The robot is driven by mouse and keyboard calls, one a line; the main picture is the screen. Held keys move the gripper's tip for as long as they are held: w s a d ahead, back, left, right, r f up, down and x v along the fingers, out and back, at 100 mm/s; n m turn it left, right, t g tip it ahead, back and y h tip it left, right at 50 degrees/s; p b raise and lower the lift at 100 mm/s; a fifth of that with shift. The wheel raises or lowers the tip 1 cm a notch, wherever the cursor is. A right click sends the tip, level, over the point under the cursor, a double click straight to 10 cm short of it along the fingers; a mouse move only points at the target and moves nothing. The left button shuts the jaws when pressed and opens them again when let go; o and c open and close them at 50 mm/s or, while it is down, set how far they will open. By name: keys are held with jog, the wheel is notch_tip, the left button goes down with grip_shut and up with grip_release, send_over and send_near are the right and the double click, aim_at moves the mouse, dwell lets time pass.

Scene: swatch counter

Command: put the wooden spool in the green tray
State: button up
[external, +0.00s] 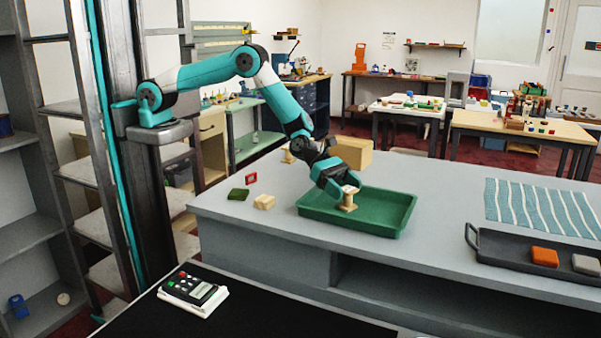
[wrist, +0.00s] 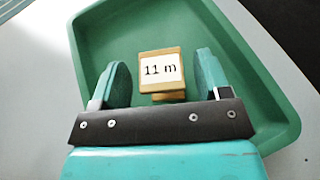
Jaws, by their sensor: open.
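The wooden spool (external: 348,200) stands upright in the green tray (external: 395,212), towards its left part. In the wrist view the spool (wrist: 161,72) shows a white label reading "11 m" on its top, with the floor of the green tray (wrist: 110,42) around it. My gripper (external: 338,186) is low over the tray at the spool. In the wrist view its two fingers (wrist: 160,80) are apart, one on each side of the spool, with a gap visible on both sides. The spool's lower part is mostly hidden in the wrist view.
A cardboard-coloured box (external: 352,152) stands behind the tray. A light wooden block (external: 264,202), a dark green piece (external: 238,194) and a red frame (external: 251,178) lie to the left. A black tray (external: 500,250) and a striped cloth (external: 540,207) are at the right.

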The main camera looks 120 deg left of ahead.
jog(key=b+v, duration=0.2)
jog(key=v, duration=0.7)
jog(key=shift+s, duration=0.1)
jog(key=shift+s+a+r+m, duration=0.1)
jog(key=shift+s+r+m, duration=0.1)
jog(key=shift+r+m, duration=0.1)
jog(key=s+a+r+m+g+y, duration=0.3)
jog(key=s+m, duration=0.5)
jog(key=s, duration=0.5)
jog(key=s+a+r+m+g+y, duration=0.3)
jog(key=s+r+m, duration=0.4)
jog(key=s, duration=0.6)
jog(key=s+a+r+m+g+y, duration=0.3)
jog(key=s+a+r+m+g, duration=0.2)
jog(key=s+m, duration=0.4)
jog(key=s+g, duration=0.1)
jog(key=s, duration=0.4)
jog(key=shift+r+g, duration=0.3)
jog(key=shift+r, duration=0.05)
